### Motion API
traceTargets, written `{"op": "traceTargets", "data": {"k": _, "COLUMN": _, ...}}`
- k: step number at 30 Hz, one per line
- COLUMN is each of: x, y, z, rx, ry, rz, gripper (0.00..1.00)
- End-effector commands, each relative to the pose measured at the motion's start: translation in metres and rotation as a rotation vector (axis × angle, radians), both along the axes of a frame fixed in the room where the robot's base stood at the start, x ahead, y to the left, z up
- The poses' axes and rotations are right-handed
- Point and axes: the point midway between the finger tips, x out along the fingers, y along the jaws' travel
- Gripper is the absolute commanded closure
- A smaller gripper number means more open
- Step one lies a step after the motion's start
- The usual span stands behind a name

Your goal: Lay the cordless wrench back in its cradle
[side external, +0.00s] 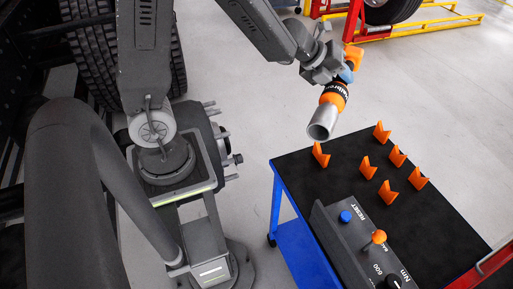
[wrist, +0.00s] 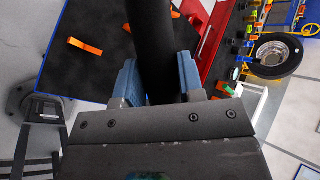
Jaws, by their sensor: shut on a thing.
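The cordless wrench (side external: 327,113) is orange and black with a grey tubular nose. In the side view it hangs tilted from my gripper (side external: 346,74), nose pointing down and left, above the far end of the cart. In the wrist view its dark cylindrical body (wrist: 152,35) runs between the blue pads of my gripper (wrist: 157,82), which is shut on it. The orange V-shaped cradle supports (side external: 367,167) stand on the black cart top, several of them empty. The wrench appears clear of them. One orange support (wrist: 86,46) also shows in the wrist view.
The blue cart (side external: 300,240) has a black top (side external: 435,215). A control box (side external: 360,240) with a blue button and an orange-knobbed lever stands along its near side. A red bar (side external: 480,272) crosses the lower right corner. Grey floor lies open behind the cart.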

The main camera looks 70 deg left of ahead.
Motion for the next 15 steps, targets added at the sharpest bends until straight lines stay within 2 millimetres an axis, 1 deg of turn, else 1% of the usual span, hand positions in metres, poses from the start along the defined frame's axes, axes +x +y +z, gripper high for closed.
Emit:
{"op": "traceTargets", "data": {"k": 1, "x": 0.002, "y": 0.0, "z": 0.003, "rx": -0.002, "ry": -0.009, "rz": -0.002, "gripper": 1.0}}
{"op": "traceTargets", "data": {"k": 5, "x": 0.009, "y": -0.001, "z": 0.003, "rx": -0.002, "ry": -0.009, "rz": -0.013, "gripper": 1.0}}
{"op": "traceTargets", "data": {"k": 8, "x": 0.021, "y": -0.001, "z": 0.003, "rx": -0.001, "ry": -0.009, "rz": -0.034, "gripper": 1.0}}
{"op": "traceTargets", "data": {"k": 11, "x": 0.041, "y": -0.003, "z": 0.003, "rx": -0.002, "ry": -0.009, "rz": -0.072, "gripper": 1.0}}
{"op": "traceTargets", "data": {"k": 15, "x": 0.077, "y": -0.005, "z": -0.002, "rx": -0.003, "ry": -0.008, "rz": -0.15, "gripper": 1.0}}
